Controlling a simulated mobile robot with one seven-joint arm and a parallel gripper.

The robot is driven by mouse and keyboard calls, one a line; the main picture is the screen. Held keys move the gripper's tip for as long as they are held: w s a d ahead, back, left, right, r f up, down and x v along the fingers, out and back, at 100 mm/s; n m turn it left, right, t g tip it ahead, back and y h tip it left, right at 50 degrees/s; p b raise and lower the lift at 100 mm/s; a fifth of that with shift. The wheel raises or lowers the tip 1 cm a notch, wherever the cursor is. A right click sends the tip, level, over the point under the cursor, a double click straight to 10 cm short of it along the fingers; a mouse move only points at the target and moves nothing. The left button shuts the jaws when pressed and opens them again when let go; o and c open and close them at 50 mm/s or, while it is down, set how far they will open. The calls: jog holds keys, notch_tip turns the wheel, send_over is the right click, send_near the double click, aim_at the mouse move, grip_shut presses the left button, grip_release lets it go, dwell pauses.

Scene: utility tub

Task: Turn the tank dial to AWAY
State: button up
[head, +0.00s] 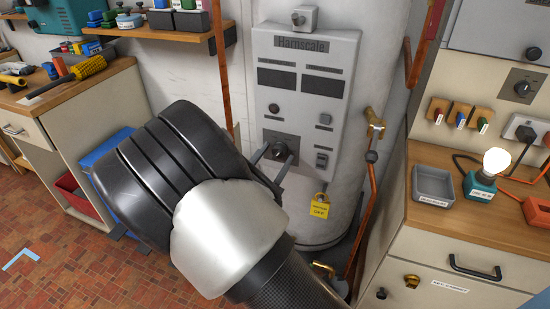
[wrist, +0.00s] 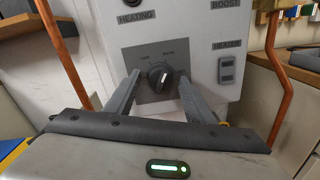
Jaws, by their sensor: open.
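The tank dial is a round black knob (wrist: 159,74) on a dark square plate (wrist: 142,57), low on the grey Harnscale panel (head: 262,110) of the white tank. Its white pointer mark leans up and to the right. Two small labels sit above the knob, too small to read surely. My gripper (wrist: 159,80) is open, with one finger on each side of the knob. A gap shows between each finger and the knob in the wrist view. In the head view the fingers reach the plate (head: 283,139) and partly hide the dial.
A HEATER rocker switch (wrist: 227,70) is right of the dial, with other buttons above. A yellow tag (head: 320,207) hangs below the panel. Copper pipes (head: 372,190) run beside the tank. A wooden counter (head: 430,215) with a grey tray (head: 433,184) and lit bulb (head: 496,162) stands right.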

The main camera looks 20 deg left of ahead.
jog(key=shift+w, duration=0.1)
jog(key=c, duration=1.1)
jog(key=shift+o, duration=0.2)
